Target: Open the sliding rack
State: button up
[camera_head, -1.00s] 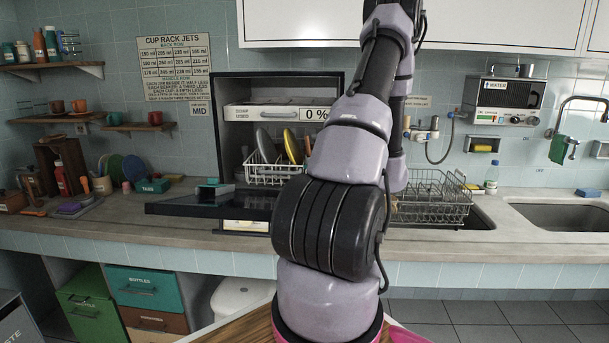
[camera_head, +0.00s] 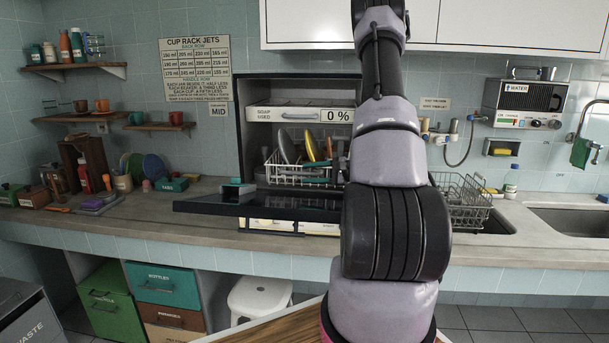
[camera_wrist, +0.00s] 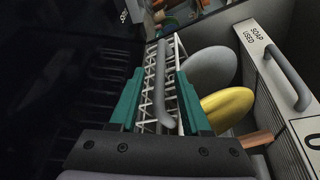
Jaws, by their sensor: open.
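The sliding rack (camera_head: 290,179) is a white wire rack holding dishes, inside the open dishwasher (camera_head: 243,130). It also shows in the wrist view (camera_wrist: 150,72), with a grey bar handle (camera_wrist: 161,100) along its front. My gripper (camera_wrist: 158,82) has two teal fingers spread apart, one on each side of the bar. The bar lies between them in the picture; I cannot tell whether either finger touches it.
The black dishwasher door (camera_head: 255,207) is folded down below the rack. A soap drawer (camera_head: 297,114) with a grey handle is above it. A grey plate (camera_wrist: 210,70) and a yellow plate (camera_wrist: 228,105) stand in the rack. A dish drainer (camera_head: 462,204) stands to the right.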

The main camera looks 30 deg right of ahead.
jog(key=shift+x, duration=1.35)
grip_shut()
dwell(0.4)
